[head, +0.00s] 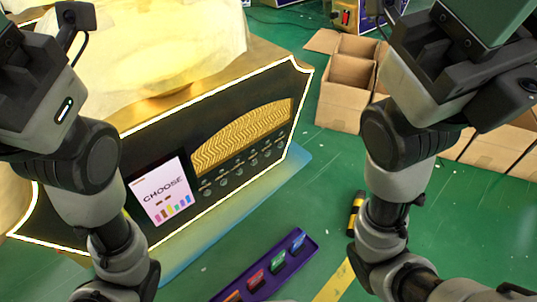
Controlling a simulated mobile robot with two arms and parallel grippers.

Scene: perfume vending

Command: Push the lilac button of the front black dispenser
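The black dispenser (140,150) stands left of centre, its front panel edged with a glowing white line. Its screen (160,190) reads "CHOOSE" above several coloured bars. Right of the screen is a gold wavy window (240,137). Below this window runs a row of small round buttons (238,170); they look greyish, and I cannot make out a lilac one. My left gripper (35,70) is raised at the upper left, in front of the dispenser's left part. My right gripper (435,55) is raised at the upper right, apart from the dispenser. The fingertips of both are not clearly visible.
A purple tray (308,246) with several coloured items lies on the green floor in front of the dispenser. Open cardboard boxes (340,103) stand behind and right. A yellow-black object (354,213) is beside my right arm.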

